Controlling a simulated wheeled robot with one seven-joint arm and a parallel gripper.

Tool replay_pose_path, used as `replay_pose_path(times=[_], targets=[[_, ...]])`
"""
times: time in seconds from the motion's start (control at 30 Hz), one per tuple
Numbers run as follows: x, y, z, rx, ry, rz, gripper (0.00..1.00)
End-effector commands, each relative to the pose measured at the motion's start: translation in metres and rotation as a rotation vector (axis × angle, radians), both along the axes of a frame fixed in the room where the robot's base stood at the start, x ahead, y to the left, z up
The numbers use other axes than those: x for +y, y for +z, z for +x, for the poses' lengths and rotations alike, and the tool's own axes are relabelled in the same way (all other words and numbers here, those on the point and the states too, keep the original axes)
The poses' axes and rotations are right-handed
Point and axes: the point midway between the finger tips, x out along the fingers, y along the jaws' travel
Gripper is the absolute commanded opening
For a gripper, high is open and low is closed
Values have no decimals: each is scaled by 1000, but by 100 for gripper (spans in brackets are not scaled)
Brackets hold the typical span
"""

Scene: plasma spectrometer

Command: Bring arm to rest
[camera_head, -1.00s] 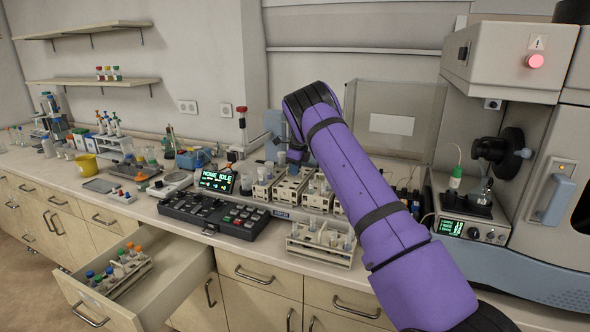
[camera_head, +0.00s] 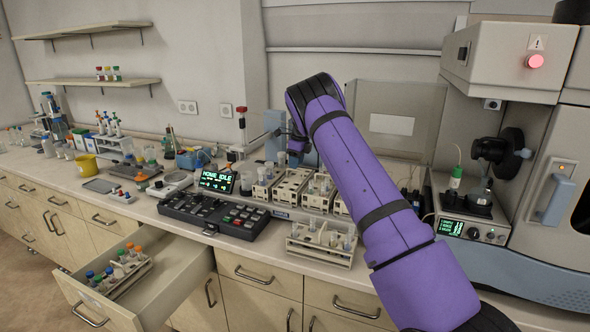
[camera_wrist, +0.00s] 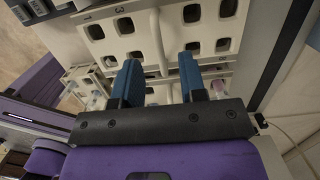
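My purple arm (camera_head: 360,180) reaches up and to the left over the bench, its bent end in front of the back wall. In the wrist view my gripper (camera_wrist: 160,72) shows two blue fingers spread apart, with nothing held between them. Beyond the fingers are white racks (camera_wrist: 180,20) with rounded openings, and a pale tube runs between them. In the head view the fingertips cannot be made out clearly.
White tube racks (camera_head: 320,243) stand on the bench beneath my arm. A black control panel (camera_head: 213,215) with a "HOME IDLE" display (camera_head: 217,180) lies to the left. An open drawer (camera_head: 180,285) holds a tube rack. The large spectrometer (camera_head: 550,180) stands at right.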

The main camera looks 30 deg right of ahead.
Motion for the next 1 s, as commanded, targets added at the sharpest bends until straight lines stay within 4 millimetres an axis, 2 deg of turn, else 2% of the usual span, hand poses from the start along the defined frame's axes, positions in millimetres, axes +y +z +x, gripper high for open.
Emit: replay_pose_path(times=[0.1,0.3,0.43,0.77,0.87,1.0], targets=[[-2,25,-2,-4,-1,0,38],[-6,55,-6,-3,0,0,38],[-7,66,-8,-1,0,0,38],[-6,77,-11,-7,12,-1,38],[-2,95,-20,-24,57,-1,38],[10,135,-46,-64,179,-7,38]])
